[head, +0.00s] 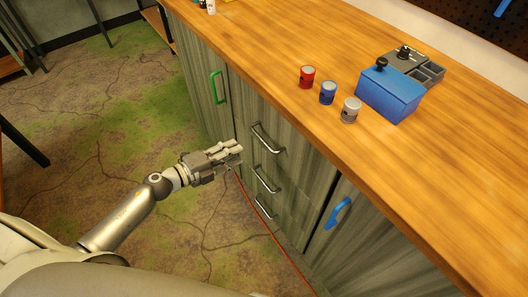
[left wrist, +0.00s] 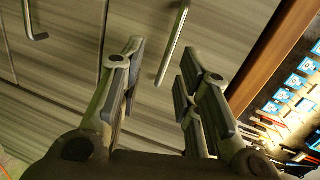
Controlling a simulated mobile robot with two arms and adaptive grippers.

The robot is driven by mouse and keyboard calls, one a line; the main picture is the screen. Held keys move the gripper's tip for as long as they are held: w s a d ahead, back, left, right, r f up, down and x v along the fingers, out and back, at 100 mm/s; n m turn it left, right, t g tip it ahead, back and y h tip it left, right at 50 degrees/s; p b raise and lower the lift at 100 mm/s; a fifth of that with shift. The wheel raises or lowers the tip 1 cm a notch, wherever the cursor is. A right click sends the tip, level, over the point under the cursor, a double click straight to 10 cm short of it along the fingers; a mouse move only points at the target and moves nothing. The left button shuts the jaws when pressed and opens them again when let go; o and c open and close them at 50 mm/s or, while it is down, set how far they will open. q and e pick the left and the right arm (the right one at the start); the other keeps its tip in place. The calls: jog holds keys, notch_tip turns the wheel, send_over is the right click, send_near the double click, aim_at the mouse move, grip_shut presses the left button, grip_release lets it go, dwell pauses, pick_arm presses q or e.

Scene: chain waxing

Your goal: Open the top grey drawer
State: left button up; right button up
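The top grey drawer (head: 252,112) is in the middle of the cabinet, just below the wooden top, and looks shut. Its silver bar handle (head: 266,139) also shows in the left wrist view (left wrist: 173,45). My left gripper (head: 240,150) is in front of the drawers, left of the top handle in the head view. In the left wrist view my left gripper (left wrist: 155,75) is open, and the top handle shows beyond and between its fingers, apart from them. My right gripper is not in view.
Two lower drawer handles (head: 266,180) (head: 264,207) are below. Doors with a green handle (head: 218,87) and a blue handle (head: 338,212) flank the drawers. Red, blue and grey cans (head: 307,77) and a blue box (head: 388,96) stand on the wooden top (head: 440,165).

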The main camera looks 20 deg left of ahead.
aim_at(263, 139)
pick_arm(q)
jog(key=shift+m, duration=0.7)
jog(key=shift+s+d+r+x, duration=0.1)
jog(key=shift+d+r+x, duration=0.15)
jog(key=shift+x, duration=1.55)
jog(key=shift+s+d+r+x, duration=0.1)
jog(key=shift+d+r+x, duration=0.2)
jog(key=shift+x, duration=1.45)
jog(key=shift+s+d+r+x, duration=0.1)
jog(key=shift+d+r+x, duration=0.15)
jog(key=shift+x, duration=1.55)
jog(key=shift+s+a, duration=0.1)
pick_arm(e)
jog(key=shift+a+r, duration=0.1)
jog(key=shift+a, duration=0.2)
pick_arm(q)
grip_shut()
